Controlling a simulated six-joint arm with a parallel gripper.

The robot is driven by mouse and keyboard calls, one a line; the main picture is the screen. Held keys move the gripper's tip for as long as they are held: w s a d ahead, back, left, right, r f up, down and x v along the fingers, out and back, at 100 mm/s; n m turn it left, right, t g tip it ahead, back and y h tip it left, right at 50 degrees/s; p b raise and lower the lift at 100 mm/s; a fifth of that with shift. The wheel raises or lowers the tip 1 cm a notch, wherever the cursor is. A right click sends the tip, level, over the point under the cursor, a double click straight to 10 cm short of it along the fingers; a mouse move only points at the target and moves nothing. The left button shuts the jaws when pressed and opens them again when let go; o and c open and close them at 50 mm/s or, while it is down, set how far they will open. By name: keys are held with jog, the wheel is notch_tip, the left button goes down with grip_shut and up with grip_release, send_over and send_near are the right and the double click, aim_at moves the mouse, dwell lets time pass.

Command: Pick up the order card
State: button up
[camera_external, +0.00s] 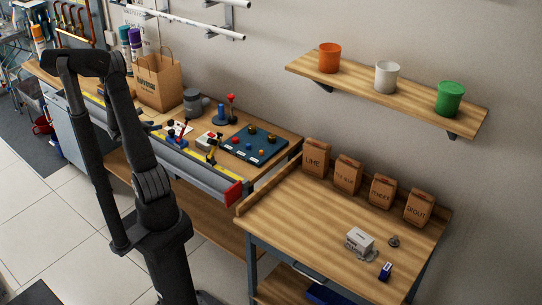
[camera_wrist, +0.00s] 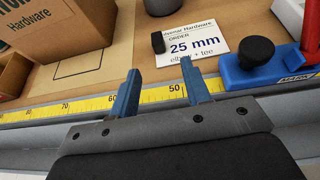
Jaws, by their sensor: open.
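The order card (camera_wrist: 196,48) is a white card printed "25 mm" in large blue letters. It lies flat on the wooden bench, beyond my fingertips in the wrist view, with a small black block (camera_wrist: 158,42) at its left edge. My gripper (camera_wrist: 160,80) is open, with two blue fingers apart and nothing between them. The fingers are over the yellow ruler strip, short of the card; the right fingertip overlaps the card's lower edge in the picture. In the external view my arm hides part of this area.
A blue clamp-like tool with a black knob (camera_wrist: 262,52) stands right of the card. A Hardware paper bag (camera_external: 158,82) stands at the left. A yellow ruler (camera_wrist: 80,104) runs along the bench front. The second bench (camera_external: 300,215) holds several labelled bags at its back.

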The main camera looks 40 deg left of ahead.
aim_at(168, 122)
jog(key=x, duration=1)
jog(key=shift+w+a, duration=0.25)
jog(key=shift+w, duration=0.05)
jog(key=shift+c, duration=0.4)
grip_shut()
